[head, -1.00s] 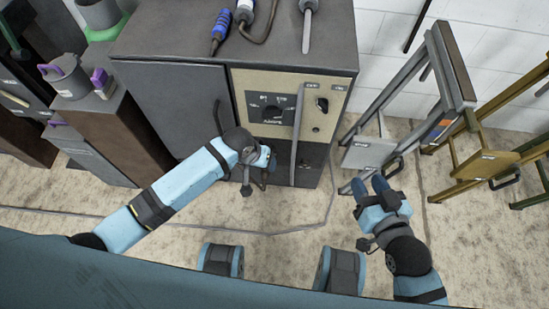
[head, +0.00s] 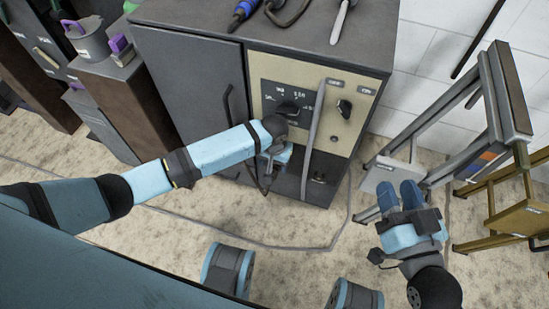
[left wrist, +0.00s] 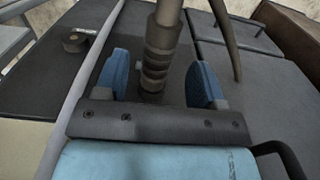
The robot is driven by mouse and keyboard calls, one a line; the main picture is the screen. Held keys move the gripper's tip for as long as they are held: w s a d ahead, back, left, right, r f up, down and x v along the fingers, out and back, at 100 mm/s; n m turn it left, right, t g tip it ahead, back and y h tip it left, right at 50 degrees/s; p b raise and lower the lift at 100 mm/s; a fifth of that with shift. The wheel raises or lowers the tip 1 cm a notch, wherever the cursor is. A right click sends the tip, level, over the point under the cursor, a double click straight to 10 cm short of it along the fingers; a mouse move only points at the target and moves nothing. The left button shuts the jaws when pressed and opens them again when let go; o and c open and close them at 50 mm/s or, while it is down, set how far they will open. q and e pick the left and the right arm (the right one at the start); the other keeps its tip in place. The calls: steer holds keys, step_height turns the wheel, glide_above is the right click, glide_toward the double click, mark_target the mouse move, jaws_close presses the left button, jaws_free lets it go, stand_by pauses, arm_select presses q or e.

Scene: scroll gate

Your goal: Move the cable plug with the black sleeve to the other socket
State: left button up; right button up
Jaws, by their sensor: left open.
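The plug with the dark ribbed sleeve (left wrist: 158,55) stands between the two blue fingers of my left gripper (left wrist: 157,80) in the left wrist view. Its cable leads up out of that picture, and its lower end meets a dark panel. The fingers are open, one on each side, with a gap to the sleeve. A small round dark fitting (left wrist: 74,43), possibly the other socket, shows on the panel at upper left. In the head view my left gripper (head: 266,172) is at the cabinet's lower front, its fingertips hard to see. My right gripper (head: 400,193) is away from the cabinet, fingers close together.
The cabinet (head: 190,75) has a beige switch panel (head: 345,125). A grey strip (head: 312,130) runs down its front beside my left gripper. Tools (head: 290,8) lie on top. A grey frame (head: 440,110) stands at right. A pot (head: 88,40) is at left.

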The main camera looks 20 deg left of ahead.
mark_target(274, 168)
arm_select(q)
step_height(274, 168, down, 3)
steer(key=shift+r+b, duration=0.2)
steer(key=shift+b, duration=0.15)
steer(key=shift+f, duration=0.4)
arm_select(e)
steer(key=shift+s+a+r+t+y, duration=0.1)
steer(key=shift+a+r+t+y, duration=0.2)
steer(key=shift+r, duration=0.4)
steer(key=shift+a+r+t+y, duration=0.1)
steer(key=shift+r+t+y, duration=0.25)
steer(key=shift+r, duration=0.3)
arm_select(q)
jaws_close()
arm_select(e)
steer(key=shift+f, duration=0.1)
arm_select(q)
steer(key=shift+s, duration=0.15)
arm_select(e)
steer(key=shift+r, duration=0.3)
arm_select(q)
steer(key=shift+s+r+p, duration=0.1)
steer(key=shift+s+p, duration=0.7)
steer(key=shift+p, duration=0.25)
steer(key=shift+s+p, duration=1.4)
arm_select(e)
steer(key=shift+r, duration=2.35)
